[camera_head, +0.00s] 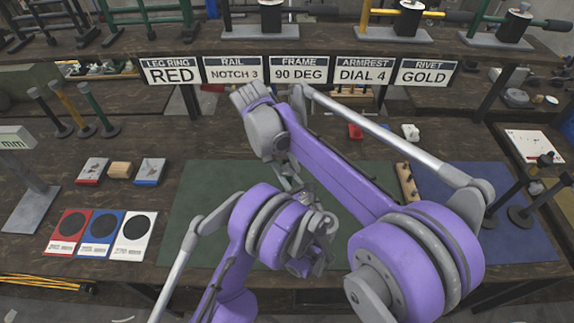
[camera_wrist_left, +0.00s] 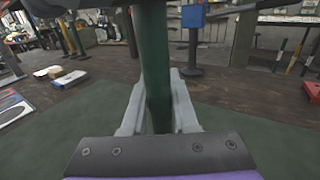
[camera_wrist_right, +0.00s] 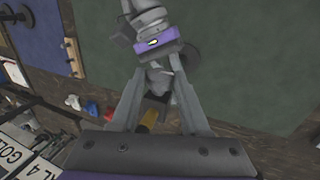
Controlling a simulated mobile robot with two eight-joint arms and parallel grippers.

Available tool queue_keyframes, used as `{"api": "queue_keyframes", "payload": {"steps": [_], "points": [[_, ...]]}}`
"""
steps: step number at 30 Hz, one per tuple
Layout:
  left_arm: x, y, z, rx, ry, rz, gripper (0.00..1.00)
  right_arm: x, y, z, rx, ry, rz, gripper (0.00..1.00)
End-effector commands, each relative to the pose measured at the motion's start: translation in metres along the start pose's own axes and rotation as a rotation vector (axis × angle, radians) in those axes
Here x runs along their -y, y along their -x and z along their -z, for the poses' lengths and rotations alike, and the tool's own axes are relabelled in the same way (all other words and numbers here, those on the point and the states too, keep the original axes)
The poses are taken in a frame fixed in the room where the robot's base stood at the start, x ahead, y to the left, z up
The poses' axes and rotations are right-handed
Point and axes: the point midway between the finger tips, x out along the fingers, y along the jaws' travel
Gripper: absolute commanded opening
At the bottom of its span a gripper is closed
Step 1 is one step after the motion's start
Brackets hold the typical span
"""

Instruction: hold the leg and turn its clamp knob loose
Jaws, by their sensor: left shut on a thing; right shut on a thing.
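A dark green leg (camera_wrist_left: 153,60) runs upright through the left wrist view, between the fingers of my left gripper (camera_wrist_left: 160,95), which is shut on it. In the head view the leg is mostly hidden behind my purple arms. My right gripper (camera_wrist_right: 157,85) is shut on a small part at its fingertips, which looks like the clamp knob; its outline is largely hidden by the fingers. A dark piece with a yellow-brown end (camera_wrist_right: 148,118) shows between the right fingers. My right gripper comes down close to my left wrist.
A green mat (camera_head: 200,205) lies under my arms, with a blue mat (camera_head: 515,235) at right. Red, blue and white cards (camera_head: 100,233) lie at left, below small boxes (camera_head: 120,170). Black, yellow and green posts (camera_head: 75,110) stand back left. Label signs (camera_head: 298,71) hang along the shelf.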

Motion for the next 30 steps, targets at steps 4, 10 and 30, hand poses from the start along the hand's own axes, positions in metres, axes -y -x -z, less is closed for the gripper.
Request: {"api": "queue_keyframes", "payload": {"steps": [4, 10, 30], "points": [[0.000, 0.000, 0.000, 0.001, -0.001, -0.001, 0.00, 0.000, 0.000, 0.000, 0.000, -0.001, -0.007, 0.00], [0.000, 0.000, 0.000, 0.001, -0.001, -0.001, 0.00, 0.000, 0.000, 0.000, 0.000, -0.001, -0.006, 0.00], [0.000, 0.000, 0.000, 0.001, 0.000, 0.000, 0.00, 0.000, 0.012, 0.000, 0.000, 0.001, -0.006, 0.76]]}}
